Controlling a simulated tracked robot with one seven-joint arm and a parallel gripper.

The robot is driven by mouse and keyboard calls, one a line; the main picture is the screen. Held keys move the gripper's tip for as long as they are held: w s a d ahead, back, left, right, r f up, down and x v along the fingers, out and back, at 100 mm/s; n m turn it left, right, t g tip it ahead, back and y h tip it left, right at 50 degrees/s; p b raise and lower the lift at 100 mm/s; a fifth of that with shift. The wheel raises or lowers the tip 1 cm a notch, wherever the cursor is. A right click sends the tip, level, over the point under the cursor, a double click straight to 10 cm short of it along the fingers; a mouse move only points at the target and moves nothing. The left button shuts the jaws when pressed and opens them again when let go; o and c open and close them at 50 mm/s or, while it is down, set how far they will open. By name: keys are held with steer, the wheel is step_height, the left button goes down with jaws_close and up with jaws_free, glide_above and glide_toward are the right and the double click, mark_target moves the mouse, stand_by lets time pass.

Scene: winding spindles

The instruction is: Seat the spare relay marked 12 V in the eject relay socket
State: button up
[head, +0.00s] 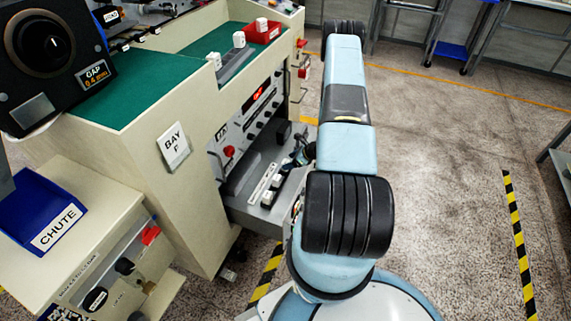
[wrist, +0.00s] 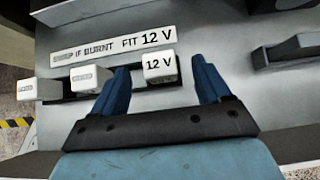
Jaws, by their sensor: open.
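A white relay marked 12 V (wrist: 159,68) stands at the right end of a row of relays in the wrist view, under a label strip (wrist: 112,46) reading "FIT 12 V". My gripper (wrist: 162,62) is open, with one blue finger on each side of this relay and visible gaps to it. Two other white relays, left (wrist: 41,89) and middle (wrist: 90,79), stand to its left; their small markings are unreadable. The relay's base and its socket are mostly hidden, so I cannot tell how deep it sits. In the head view the relay row (head: 268,198) is on the pulled-out drawer (head: 240,207).
A grey rack (head: 233,66) with white relays and a red tray (head: 262,36) holding a white piece stand on the green top. A panel with knobs (head: 229,151) rises behind the drawer. A dark handle-like part (wrist: 288,52) is right of my gripper.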

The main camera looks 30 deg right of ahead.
steer(key=v, duration=0.9)
steer(key=shift+f, duration=0.1)
steer(key=w+a+r+n+g+y, duration=0.1)
steer(key=w+a+r+n, duration=0.25)
steer(key=r, duration=0.75)
steer(key=w+a+r+n+y, duration=0.15)
steer(key=a+r+n, duration=0.25)
steer(key=r, duration=0.6)
steer(key=s+a+r+n+g+h, duration=0.15)
steer(key=a+r+n, duration=0.3)
steer(key=r, duration=0.45)
steer(key=s+a+r+n+g, duration=0.1)
steer(key=s+a+r+n, duration=0.15)
steer(key=a+r, duration=0.5)
steer(key=s+a+r+n+h, duration=0.1)
steer(key=s+a+r+n, duration=0.25)
steer(key=s+r, duration=0.35)
steer(key=s+a+r+n+h, duration=0.1)
steer(key=s+a+r+n, duration=0.3)
steer(key=r, duration=0.6)
steer(key=s+r+n+t+h, duration=0.1)
steer(key=s+r+n+h, duration=0.1)
steer(key=s, duration=0.6)
steer(key=s+r+n+t+h, duration=0.1)
steer(key=s+r+n, duration=0.3)
steer(key=s, duration=0.4)
steer(key=shift+s+r+n+h, duration=0.35)
steer(key=shift+r+h, duration=0.25)
steer(key=shift+h, duration=0.1)
